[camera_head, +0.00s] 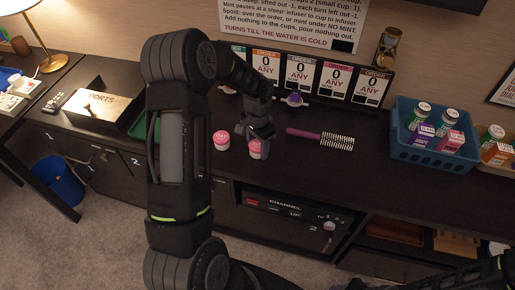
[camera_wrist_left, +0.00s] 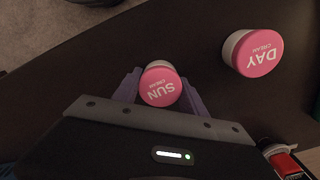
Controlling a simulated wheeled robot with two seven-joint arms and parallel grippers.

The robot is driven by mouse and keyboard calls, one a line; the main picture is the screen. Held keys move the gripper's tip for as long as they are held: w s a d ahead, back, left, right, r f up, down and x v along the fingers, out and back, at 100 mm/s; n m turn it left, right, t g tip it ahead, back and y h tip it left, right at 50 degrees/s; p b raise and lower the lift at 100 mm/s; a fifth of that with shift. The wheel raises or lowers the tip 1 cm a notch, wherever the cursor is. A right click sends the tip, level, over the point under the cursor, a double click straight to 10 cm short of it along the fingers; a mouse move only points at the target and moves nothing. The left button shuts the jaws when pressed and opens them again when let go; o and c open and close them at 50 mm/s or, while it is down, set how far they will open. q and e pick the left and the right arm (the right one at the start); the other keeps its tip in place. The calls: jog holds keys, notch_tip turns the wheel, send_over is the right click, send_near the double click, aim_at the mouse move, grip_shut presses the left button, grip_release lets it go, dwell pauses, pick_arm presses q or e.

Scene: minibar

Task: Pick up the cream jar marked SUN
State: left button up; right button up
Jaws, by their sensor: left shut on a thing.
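The cream jar marked SUN (camera_wrist_left: 160,85) has a pink lid with white letters and a pale body. In the left wrist view it sits between the two fingers of my left gripper (camera_wrist_left: 160,92), which is shut on it. In the head view the SUN jar (camera_head: 257,150) is at the counter's front edge, under my left gripper (camera_head: 259,135). I cannot tell whether it is lifted. A similar jar marked DAY (camera_wrist_left: 258,54) stands apart beside it; it also shows in the head view (camera_head: 221,140).
A purple hairbrush (camera_head: 320,138) lies right of the jars on the dark counter (camera_head: 345,170). A blue basket (camera_head: 440,165) of bottles and cartons stands further right. Order cards (camera_head: 300,75) stand behind. A PORTS box (camera_head: 105,100) is at left.

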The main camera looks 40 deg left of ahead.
aim_at(258, 144)
pick_arm(q)
jog(key=c, duration=0.7)
jog(key=shift+r, duration=0.1)
notch_tip(258, 144, up, 10)
jog(key=shift+f+b, duration=0.1)
jog(key=shift+b, duration=0.65)
